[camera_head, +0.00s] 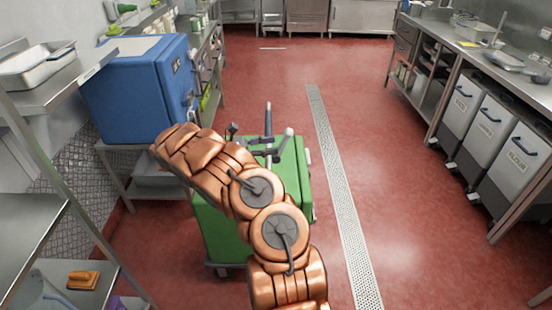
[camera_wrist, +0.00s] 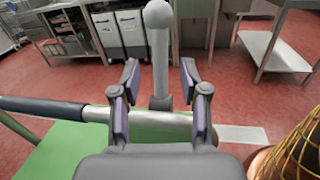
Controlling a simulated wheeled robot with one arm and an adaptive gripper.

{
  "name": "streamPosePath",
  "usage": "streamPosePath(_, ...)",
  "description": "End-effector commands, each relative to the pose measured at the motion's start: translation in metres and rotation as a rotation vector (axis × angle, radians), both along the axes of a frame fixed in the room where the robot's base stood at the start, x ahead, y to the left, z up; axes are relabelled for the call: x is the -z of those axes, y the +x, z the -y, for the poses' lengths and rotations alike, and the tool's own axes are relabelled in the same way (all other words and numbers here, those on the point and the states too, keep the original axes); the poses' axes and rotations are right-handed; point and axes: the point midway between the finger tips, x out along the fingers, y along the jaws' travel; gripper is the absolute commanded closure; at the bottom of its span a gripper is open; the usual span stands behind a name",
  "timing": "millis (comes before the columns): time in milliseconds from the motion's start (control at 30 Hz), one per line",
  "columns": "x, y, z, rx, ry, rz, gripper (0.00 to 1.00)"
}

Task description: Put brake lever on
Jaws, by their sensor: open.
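In the wrist view, the brake lever (camera_wrist: 160,60) is a grey rod with a round ball knob on top. It rises from beside a grey horizontal bar (camera_wrist: 185,118) that has a black grip at its left end. My gripper (camera_wrist: 158,72) is open, with one purple-padded finger on each side of the lever's lower part. Gaps show between the pads and the rod. In the head view, the lever's knob (camera_head: 289,132) and the black grip (camera_head: 268,119) stand above a green cart (camera_head: 295,185). My copper arm covers part of the cart, and my gripper is hard to make out there.
A blue cabinet (camera_head: 140,90) stands on a table at left, close to my arm. Steel shelves (camera_head: 30,225) line the near left. White bins (camera_head: 515,155) sit under the right counter. Red floor with a drain strip (camera_head: 340,190) is clear right of the cart.

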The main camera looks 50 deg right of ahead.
Motion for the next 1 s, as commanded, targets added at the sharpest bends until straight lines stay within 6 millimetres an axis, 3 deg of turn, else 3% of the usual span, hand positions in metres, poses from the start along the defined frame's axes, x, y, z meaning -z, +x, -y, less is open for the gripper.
streamPosePath(433, -0.001, -0.029, 0.033, 0.002, -0.002, 0.002, 0.56)
streamPosePath(1000, -0.001, -0.032, 0.036, 0.001, -0.001, 0.003, 0.57)
